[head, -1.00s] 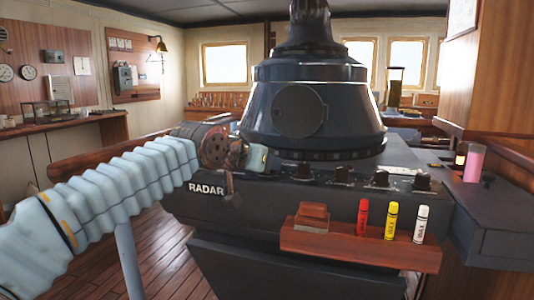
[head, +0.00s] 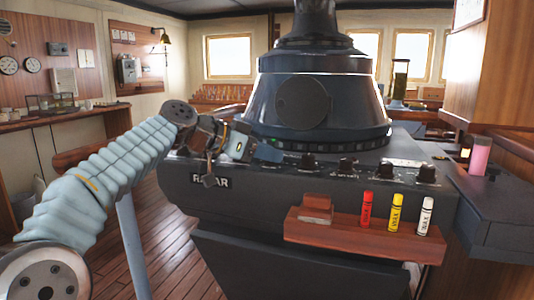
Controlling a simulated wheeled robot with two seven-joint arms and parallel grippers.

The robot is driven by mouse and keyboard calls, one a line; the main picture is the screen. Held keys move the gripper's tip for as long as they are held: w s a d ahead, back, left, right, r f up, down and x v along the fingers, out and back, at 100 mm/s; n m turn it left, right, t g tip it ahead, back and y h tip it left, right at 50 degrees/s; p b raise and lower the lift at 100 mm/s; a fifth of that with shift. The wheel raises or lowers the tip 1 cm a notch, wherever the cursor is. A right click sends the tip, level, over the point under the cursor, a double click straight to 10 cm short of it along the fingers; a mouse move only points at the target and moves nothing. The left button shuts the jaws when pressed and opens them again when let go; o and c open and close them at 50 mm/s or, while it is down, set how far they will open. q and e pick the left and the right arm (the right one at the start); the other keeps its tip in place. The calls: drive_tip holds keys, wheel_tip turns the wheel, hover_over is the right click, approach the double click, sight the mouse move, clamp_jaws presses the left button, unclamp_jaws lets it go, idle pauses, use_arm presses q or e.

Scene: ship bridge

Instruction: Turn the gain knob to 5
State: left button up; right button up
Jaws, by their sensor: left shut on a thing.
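The radar console (head: 245,205) stands ahead, with a row of black knobs along its sloped top edge. Visible knobs are one left of centre (head: 308,163), one in the middle (head: 346,167) and others to the right (head: 386,170). Their labels and pointer marks are too small to read, so I cannot tell the gain setting. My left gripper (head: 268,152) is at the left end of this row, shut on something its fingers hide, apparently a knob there. My right gripper is not in view.
A wooden ledge (head: 345,246) on the console front holds red (head: 367,210), yellow (head: 396,212) and white (head: 424,216) wax sticks and a small wooden block (head: 316,208). The large dark radar hood (head: 350,100) rises behind the knobs. A pink cup (head: 480,156) stands at right.

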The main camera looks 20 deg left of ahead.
use_arm(q)
drive_tip(key=shift+f, duration=0.35)
drive_tip(key=o, duration=1)
drive_tip(key=shift+o, duration=0.2)
drive_tip(key=shift+r, duration=0.1)
drive_tip(key=shift+r, duration=0.1)
drive_tip(key=shift+s+a+r, duration=0.1)
drive_tip(key=shift+a, duration=0.05)
drive_tip(key=v, duration=1.3)
drive_tip(key=shift+b, duration=0.3)
drive_tip(key=shift+s+a, duration=0.1)
drive_tip(key=shift+s, duration=0.05)
